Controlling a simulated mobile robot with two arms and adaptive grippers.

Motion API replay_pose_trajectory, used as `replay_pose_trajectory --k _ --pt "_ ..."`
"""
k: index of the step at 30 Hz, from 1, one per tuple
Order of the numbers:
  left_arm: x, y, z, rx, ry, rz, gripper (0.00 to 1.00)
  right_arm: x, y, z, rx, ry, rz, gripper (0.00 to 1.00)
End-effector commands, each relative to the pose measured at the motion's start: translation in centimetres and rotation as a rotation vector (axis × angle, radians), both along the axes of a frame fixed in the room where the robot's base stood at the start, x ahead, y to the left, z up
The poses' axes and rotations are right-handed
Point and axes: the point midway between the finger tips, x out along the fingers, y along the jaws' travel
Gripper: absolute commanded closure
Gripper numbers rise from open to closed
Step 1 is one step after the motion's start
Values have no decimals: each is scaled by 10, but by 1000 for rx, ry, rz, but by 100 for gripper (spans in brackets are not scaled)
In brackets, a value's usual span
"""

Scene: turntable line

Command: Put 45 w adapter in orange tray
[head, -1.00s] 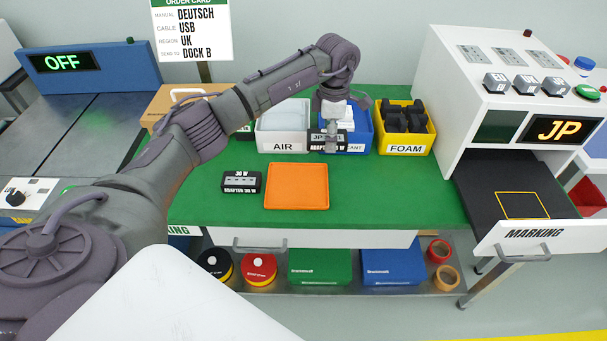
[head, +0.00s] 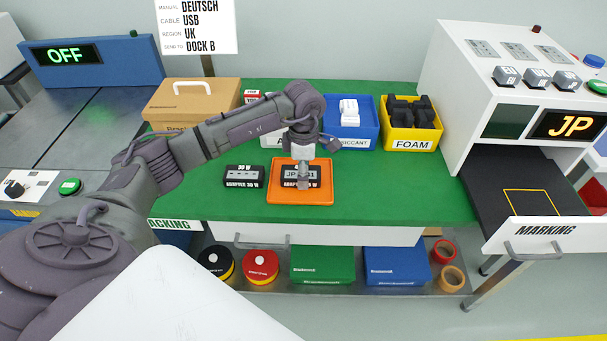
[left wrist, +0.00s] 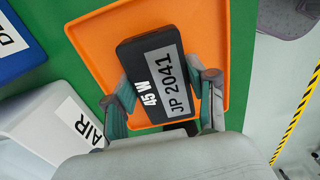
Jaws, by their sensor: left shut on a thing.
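The 45 W adapter (head: 290,176) is a black block with a grey "JP 2041" label; it also shows in the left wrist view (left wrist: 140,51), where "45 W" is readable. My left gripper (head: 302,180) is shut on it, with a finger on each side (left wrist: 166,98). The adapter is over the orange tray (head: 273,196), inside its outline in both views; I cannot tell whether it touches the tray floor. The tray lies on the green table top. My right gripper is not in view.
A 30 W adapter (head: 243,176) lies just left of the tray. Behind are the white AIR bin (head: 270,141), blue bin (head: 353,143), yellow FOAM bin (head: 413,144) and a cardboard box (head: 187,112). The white marking machine (head: 455,70) stands right. Green table right of the tray is clear.

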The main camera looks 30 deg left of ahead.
Motion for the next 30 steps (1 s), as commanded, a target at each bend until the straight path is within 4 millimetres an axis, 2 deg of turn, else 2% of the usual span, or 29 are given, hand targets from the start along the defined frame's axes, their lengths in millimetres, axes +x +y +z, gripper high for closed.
replay_pose_trajectory --k 6,7,11,23,26,30 --pt "0 0 -2 0 0 0 87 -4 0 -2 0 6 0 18" --pt "0 0 -1 1 1 0 38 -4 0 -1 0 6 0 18" --pt "0 0 -1 0 1 0 18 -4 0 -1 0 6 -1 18" --pt "1 0 5 1 -1 0 18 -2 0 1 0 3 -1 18" --pt "1 1 19 0 -4 0 18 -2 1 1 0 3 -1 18" --pt "2 0 49 0 -6 0 18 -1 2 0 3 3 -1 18"
